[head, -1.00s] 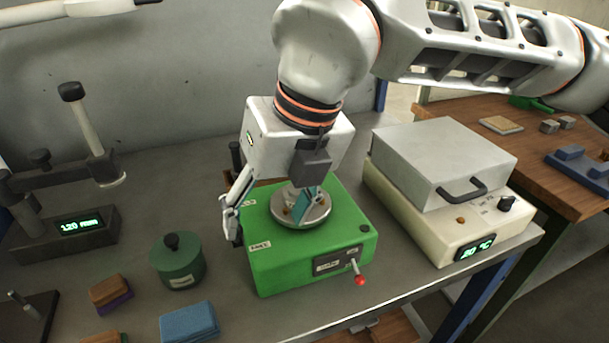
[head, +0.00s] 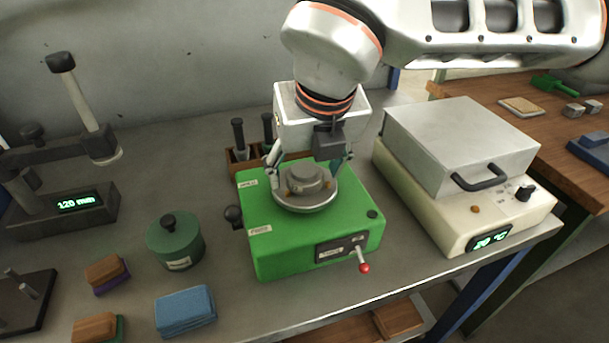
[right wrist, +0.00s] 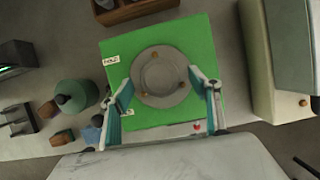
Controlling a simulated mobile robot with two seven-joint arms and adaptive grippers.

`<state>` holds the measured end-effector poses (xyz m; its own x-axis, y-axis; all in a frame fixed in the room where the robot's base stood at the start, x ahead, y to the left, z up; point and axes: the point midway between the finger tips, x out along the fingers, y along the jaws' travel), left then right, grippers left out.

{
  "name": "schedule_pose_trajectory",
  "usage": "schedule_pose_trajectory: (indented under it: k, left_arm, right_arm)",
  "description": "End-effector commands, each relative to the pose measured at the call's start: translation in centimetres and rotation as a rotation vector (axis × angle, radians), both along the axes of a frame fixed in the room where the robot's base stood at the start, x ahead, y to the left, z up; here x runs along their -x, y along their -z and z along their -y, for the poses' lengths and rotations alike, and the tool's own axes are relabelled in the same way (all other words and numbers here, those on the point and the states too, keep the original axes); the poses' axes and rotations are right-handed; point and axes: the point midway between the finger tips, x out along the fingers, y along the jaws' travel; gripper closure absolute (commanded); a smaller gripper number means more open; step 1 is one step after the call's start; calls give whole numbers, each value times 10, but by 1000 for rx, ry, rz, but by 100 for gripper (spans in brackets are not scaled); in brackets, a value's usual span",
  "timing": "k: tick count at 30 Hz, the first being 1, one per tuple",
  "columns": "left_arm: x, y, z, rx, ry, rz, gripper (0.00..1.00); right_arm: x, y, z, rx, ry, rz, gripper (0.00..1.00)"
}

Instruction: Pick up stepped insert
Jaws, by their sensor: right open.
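The stepped insert (head: 309,181) looks like a grey round stepped piece on the round grey plate (head: 290,203) on top of a green box (head: 310,235). In the right wrist view the insert (right wrist: 160,72) shows as concentric grey rings. My right gripper (head: 309,163) is above it, pointing down, open, with one finger on each side. My left gripper is out of view.
A cream heater with a grey lid (head: 460,140) stands close on the right. A wooden rack with black-handled tools (head: 238,160) is behind the green box. A red-tipped lever (head: 363,266) sticks out in front.

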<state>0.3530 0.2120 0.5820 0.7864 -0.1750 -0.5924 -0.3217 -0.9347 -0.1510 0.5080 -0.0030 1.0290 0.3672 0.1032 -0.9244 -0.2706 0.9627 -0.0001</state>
Motion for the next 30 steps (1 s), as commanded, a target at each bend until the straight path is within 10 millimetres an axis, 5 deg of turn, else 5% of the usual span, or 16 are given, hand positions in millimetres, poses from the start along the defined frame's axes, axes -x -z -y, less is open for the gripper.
schedule_pose_trajectory:
  k: [8, 15, 30]
  left_arm:
    - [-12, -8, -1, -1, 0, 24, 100]
    - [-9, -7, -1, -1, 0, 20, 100]
    - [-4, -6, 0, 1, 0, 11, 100]
  right_arm:
    - [-2, 6, -1, -1, -1, 1, 38]
    - [-2, 6, -1, -1, -1, 0, 99]
    - [-3, -11, -1, -3, 0, 6, 99]
